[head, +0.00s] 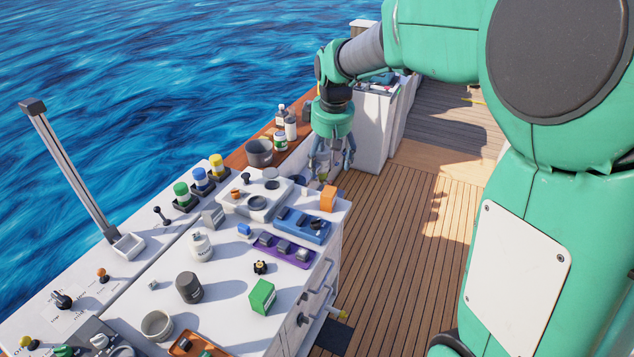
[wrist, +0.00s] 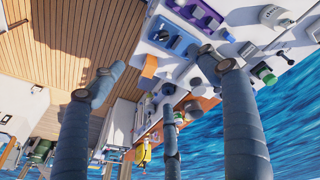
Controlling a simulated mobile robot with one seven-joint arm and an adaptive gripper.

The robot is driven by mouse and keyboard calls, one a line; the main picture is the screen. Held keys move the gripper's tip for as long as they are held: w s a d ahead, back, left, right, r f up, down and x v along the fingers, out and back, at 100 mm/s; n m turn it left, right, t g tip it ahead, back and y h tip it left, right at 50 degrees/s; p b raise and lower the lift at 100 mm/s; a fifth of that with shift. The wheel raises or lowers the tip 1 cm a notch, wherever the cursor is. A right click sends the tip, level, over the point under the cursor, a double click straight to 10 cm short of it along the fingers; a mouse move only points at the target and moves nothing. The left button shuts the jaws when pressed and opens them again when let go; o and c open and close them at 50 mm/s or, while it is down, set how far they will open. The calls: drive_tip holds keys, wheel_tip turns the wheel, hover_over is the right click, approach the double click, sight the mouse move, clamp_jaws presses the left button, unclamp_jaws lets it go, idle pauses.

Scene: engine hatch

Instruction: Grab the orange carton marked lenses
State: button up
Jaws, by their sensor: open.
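The orange carton (head: 328,198) stands upright near the far right corner of the white counter in the head view. No marking on it is readable. In the wrist view an orange piece (wrist: 149,66) at the counter's edge looks like the same carton, between the spread fingers. My gripper (head: 330,172) is open and empty, pointing down just beyond the counter's far end, behind the carton and apart from it. Its spread fingers also show in the wrist view (wrist: 165,85).
A blue tray (head: 302,225) and a purple tray (head: 283,250) lie beside the carton. A green box (head: 262,296) stands nearer. A grey bucket (head: 259,152) and bottles (head: 290,127) stand on the wooden ledge. The wooden deck (head: 400,235) to the right is clear.

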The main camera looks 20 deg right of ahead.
drive_tip(key=w+d+f+n+g+p, duration=0.1)
drive_tip(key=w+d+f+p, duration=0.15)
drive_tip(key=w, duration=0.35)
drive_tip(key=w+d+f+n+p, duration=0.1)
drive_tip(key=w+d+f+p, duration=0.1)
drive_tip(key=w+f+p, duration=0.3)
drive_tip(key=n+g+p, duration=0.2)
drive_tip(key=p, duration=0.1)
hover_over(329, 191)
wheel_tip(329, 191, down, 11)
drive_tip(key=shift+w+f, duration=0.15)
drive_tip(key=shift+f, duration=0.05)
drive_tip(key=shift+f+p, duration=0.5)
drive_tip(key=shift+f, duration=3.8)
drive_tip(key=shift+f, duration=0.1)
drive_tip(key=shift+f+p, duration=0.45)
drive_tip(key=shift+f, duration=2.05)
